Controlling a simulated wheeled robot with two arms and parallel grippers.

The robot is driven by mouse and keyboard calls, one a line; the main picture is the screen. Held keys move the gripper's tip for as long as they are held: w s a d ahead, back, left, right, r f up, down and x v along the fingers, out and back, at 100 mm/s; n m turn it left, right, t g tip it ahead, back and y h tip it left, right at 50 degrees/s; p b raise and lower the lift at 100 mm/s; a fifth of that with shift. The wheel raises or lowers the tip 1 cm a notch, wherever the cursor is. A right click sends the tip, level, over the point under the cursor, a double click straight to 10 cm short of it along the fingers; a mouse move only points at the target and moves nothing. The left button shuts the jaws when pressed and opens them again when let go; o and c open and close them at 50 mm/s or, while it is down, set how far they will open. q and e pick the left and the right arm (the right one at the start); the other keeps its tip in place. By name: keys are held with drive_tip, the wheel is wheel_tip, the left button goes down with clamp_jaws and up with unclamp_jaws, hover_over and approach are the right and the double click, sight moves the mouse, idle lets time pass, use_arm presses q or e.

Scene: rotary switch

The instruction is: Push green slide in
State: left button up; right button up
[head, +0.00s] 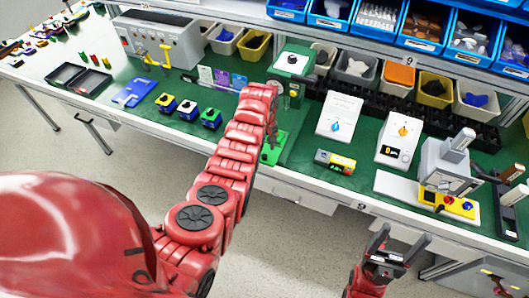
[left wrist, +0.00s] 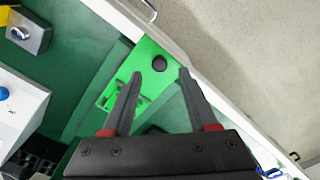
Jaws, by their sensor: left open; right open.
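The bright green slide (head: 277,149) lies near the front edge of the bench, below a dark green stand. In the left wrist view the green slide (left wrist: 150,50) is a flat plate with slots and a round black knob (left wrist: 159,63). My left gripper (left wrist: 160,72) is open, and the knob shows between its two fingertips. I cannot tell how far above the slide the fingers are, or whether they touch it. In the head view my left arm and hand partly hide the slide. My right gripper (head: 383,243) is open and empty, in front of the bench's front edge.
White boxes with a blue knob (head: 336,126) and an orange knob (head: 402,132) stand to the right, with a small yellow and grey block (head: 335,161) before them. Small button boxes (head: 188,110) stand to the left. Bins line the back.

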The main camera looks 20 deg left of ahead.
sight(265, 155)
use_arm(q)
drive_tip(key=shift+f+b, duration=0.45)
drive_tip(key=shift+f, duration=1.9)
clamp_jaws()
